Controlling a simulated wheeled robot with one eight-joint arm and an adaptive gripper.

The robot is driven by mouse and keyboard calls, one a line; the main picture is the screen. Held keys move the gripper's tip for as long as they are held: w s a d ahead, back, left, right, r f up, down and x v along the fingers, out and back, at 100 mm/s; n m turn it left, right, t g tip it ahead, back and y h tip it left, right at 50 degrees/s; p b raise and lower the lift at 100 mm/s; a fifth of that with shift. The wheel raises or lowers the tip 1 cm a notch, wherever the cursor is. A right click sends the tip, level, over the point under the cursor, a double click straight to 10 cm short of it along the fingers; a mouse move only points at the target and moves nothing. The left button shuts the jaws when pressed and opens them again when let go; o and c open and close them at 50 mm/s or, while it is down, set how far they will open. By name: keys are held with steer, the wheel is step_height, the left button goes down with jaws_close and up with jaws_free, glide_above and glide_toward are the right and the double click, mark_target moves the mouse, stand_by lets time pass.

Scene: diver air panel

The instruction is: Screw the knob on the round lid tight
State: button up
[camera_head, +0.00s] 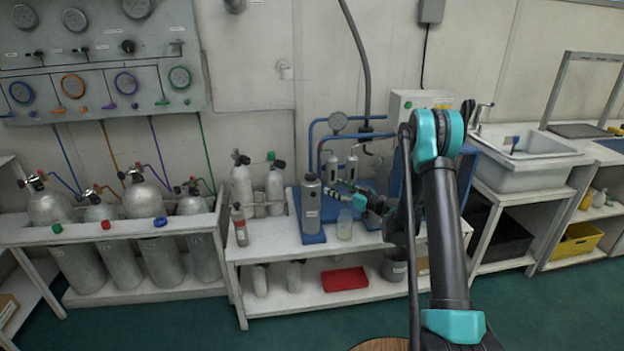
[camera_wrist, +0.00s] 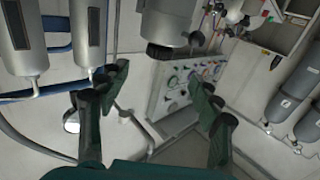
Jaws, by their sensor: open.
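A grey metal canister (camera_head: 311,210) stands upright on a blue base on the bench. Its round lid carries a small dark knob (camera_head: 310,177). In the wrist view, which is upside down, the canister (camera_wrist: 168,22) comes in from the top edge, with the dark knob (camera_wrist: 160,51) at its lower end. My gripper (camera_head: 338,190) is just right of the canister's upper part in the head view. In the wrist view my gripper (camera_wrist: 158,85) has its fingers apart and nothing between them. The knob shows beyond the fingertips. Whether the knob sits tight on the lid is too small to tell.
Blue pipework with two filter housings (camera_head: 341,165) and a gauge (camera_head: 338,121) stands behind the gripper. A clear jar (camera_head: 345,224) is right of the canister, and a small bottle (camera_head: 239,226) is left. A red tray (camera_head: 344,279) lies on the lower shelf.

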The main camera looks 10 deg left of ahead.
mark_target(311, 177)
steer(key=x, duration=1.3)
steer(key=c, duration=1.2)
